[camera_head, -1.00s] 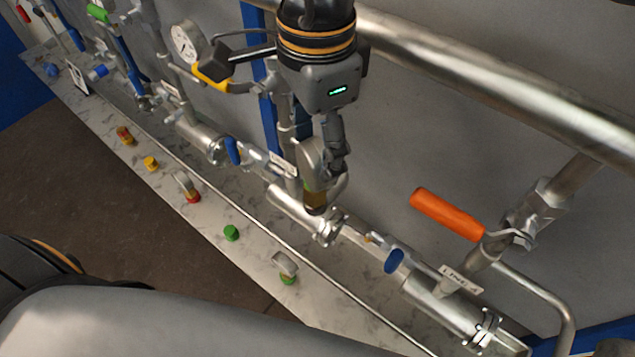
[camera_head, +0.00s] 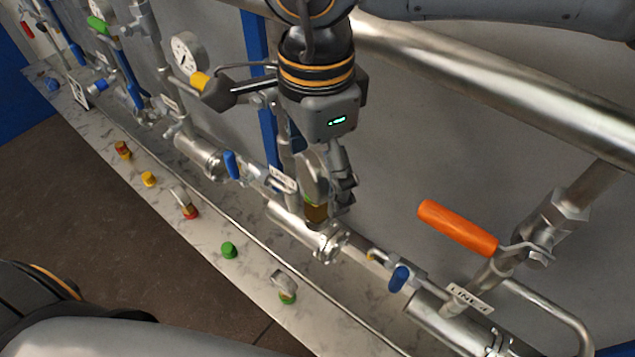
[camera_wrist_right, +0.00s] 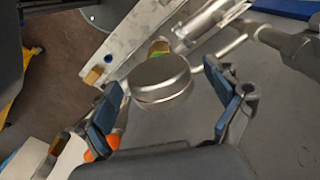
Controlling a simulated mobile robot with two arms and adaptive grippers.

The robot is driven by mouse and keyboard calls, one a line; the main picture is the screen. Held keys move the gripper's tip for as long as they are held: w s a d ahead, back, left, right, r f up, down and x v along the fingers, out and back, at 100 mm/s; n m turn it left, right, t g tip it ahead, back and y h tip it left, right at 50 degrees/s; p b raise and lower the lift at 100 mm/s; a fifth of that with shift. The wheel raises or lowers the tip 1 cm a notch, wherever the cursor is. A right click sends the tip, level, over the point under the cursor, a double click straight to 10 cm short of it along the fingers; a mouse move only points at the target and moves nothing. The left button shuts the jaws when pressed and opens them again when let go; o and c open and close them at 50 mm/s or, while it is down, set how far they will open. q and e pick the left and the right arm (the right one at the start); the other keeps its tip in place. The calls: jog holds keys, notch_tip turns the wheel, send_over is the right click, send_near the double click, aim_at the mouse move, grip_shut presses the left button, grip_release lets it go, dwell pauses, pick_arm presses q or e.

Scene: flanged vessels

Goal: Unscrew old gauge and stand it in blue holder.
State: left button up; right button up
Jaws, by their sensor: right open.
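My right gripper (camera_head: 328,190) is open, with its fingers around a round silver gauge (camera_head: 311,180) that sits upright on the pipe with a brass-coloured base. In the right wrist view the gauge (camera_wrist_right: 160,80) lies between the two spread blue-padded fingers (camera_wrist_right: 168,110), with a gap visible on both sides. Its dial face is hidden. A small blue piece (camera_head: 52,84) on the ledge at the far left may be the blue holder; it is too small to be sure. My left gripper is out of view.
An orange valve handle (camera_head: 457,228) and blue handles stick out nearby. A thick pipe (camera_head: 500,90) crosses behind my right arm.

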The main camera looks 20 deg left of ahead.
notch_tip(320, 180, up, 12)
dwell(0.6)
